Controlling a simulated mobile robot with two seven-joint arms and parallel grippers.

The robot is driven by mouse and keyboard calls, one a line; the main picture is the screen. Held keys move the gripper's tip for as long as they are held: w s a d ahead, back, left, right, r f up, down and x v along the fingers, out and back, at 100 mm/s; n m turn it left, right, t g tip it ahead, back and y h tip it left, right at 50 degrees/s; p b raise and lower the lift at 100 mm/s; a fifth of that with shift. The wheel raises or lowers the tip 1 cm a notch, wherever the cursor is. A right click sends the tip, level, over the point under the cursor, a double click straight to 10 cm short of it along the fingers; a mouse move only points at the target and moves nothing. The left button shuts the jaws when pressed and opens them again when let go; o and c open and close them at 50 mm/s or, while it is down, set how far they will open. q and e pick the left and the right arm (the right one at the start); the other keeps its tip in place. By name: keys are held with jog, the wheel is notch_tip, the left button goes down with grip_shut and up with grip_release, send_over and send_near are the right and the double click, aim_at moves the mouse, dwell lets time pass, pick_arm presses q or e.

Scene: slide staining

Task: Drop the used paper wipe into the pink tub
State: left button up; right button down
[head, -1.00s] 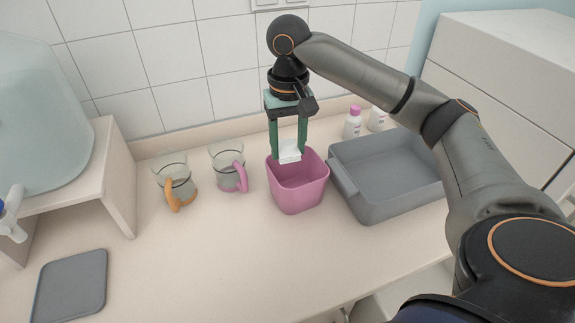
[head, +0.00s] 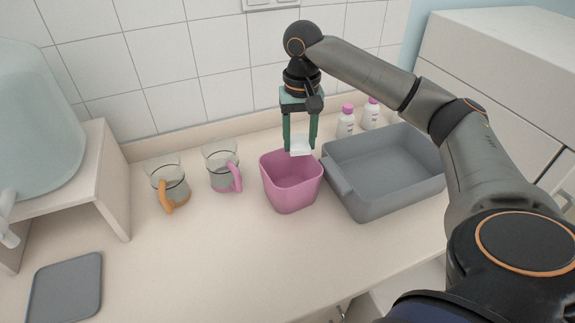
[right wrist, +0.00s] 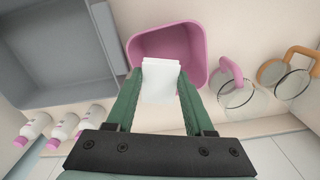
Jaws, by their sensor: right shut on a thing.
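The white paper wipe (head: 301,146) is held between the green fingers of my right gripper (head: 300,142), which is shut on it. The pink tub (head: 291,192) stands on the counter. In the head view the wipe is over the tub's back right rim. In the right wrist view the wipe (right wrist: 161,80) shows in front of the tub (right wrist: 150,42), covering part of its near rim, with my right gripper (right wrist: 160,76) around it. The inside of the tub that shows looks empty. My left gripper is out of view.
A grey basin (head: 352,205) stands right of the tub. Glass beakers with a pink handle (head: 236,177) and an orange handle (head: 166,196) stand left. White bottles with pink caps (head: 346,122) stand behind the basin. A grey mat (head: 66,288) lies front left; the front counter is clear.

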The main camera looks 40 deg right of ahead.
jog(key=shift+c, duration=1)
grip_release()
notch_tip(320, 180, up, 12)
jog(key=shift+r, duration=0.2)
dwell(0.5)
